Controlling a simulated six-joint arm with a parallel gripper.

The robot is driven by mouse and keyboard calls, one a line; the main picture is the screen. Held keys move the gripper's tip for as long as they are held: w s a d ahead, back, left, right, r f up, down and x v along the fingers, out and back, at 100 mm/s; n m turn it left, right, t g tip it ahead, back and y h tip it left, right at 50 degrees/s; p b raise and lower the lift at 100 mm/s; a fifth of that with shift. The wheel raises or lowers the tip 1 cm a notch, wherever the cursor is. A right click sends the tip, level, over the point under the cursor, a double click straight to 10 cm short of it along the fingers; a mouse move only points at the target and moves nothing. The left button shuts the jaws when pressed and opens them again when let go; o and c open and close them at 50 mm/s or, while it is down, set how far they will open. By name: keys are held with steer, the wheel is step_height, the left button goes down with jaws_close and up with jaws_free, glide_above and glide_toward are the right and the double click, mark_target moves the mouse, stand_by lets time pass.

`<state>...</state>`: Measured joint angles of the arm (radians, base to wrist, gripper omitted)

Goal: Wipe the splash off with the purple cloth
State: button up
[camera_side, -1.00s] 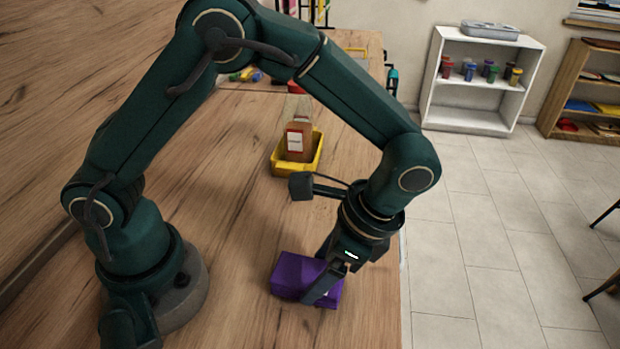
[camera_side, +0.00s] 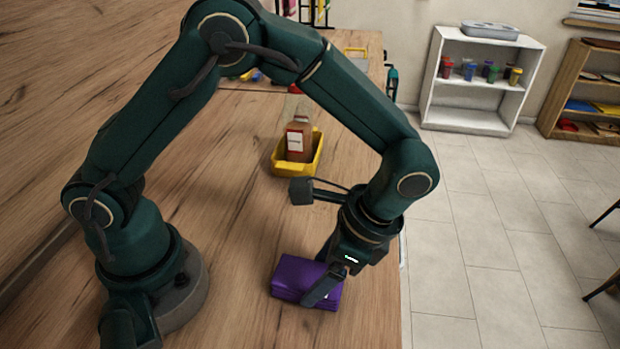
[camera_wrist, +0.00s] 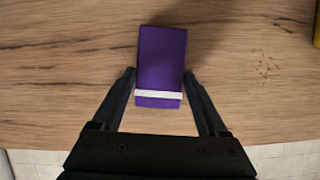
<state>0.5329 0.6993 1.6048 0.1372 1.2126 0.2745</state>
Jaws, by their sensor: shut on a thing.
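The purple cloth (camera_side: 290,275) is a folded block with a white stripe near one end, lying on the wood worktop near its right edge in the side view. It also shows in the wrist view (camera_wrist: 161,58). My gripper (camera_side: 318,287) points down over it, with a finger on each side, shut on the cloth. In the wrist view my gripper (camera_wrist: 159,82) has the cloth between its fingers. A patch of small brown specks, the splash (camera_wrist: 267,67), is on the worktop to the right of the cloth. I cannot make it out in the side view.
A yellow bin (camera_side: 312,164) holding a brown bottle (camera_side: 299,143) stands behind the cloth. A yellow edge shows at the wrist view's right (camera_wrist: 317,28). The worktop (camera_side: 235,250) is bare between the cloth and my base. Its edge drops to the tiled floor on the right.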

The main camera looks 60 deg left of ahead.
steer(key=shift+f, duration=0.3)
steer(key=shift+w+a+r, duration=0.1)
steer(key=shift+w+a, duration=0.8)
steer(key=shift+w, duration=0.2)
steer(key=shift+s+d, duration=0.65)
steer(key=shift+s, duration=0.15)
steer(key=shift+s+d, duration=0.6)
steer(key=shift+s, duration=0.1)
steer(key=shift+s+d, duration=0.1)
steer(key=shift+s+d, duration=0.45)
steer(key=shift+s, duration=0.15)
steer(key=shift+w+a, duration=0.1)
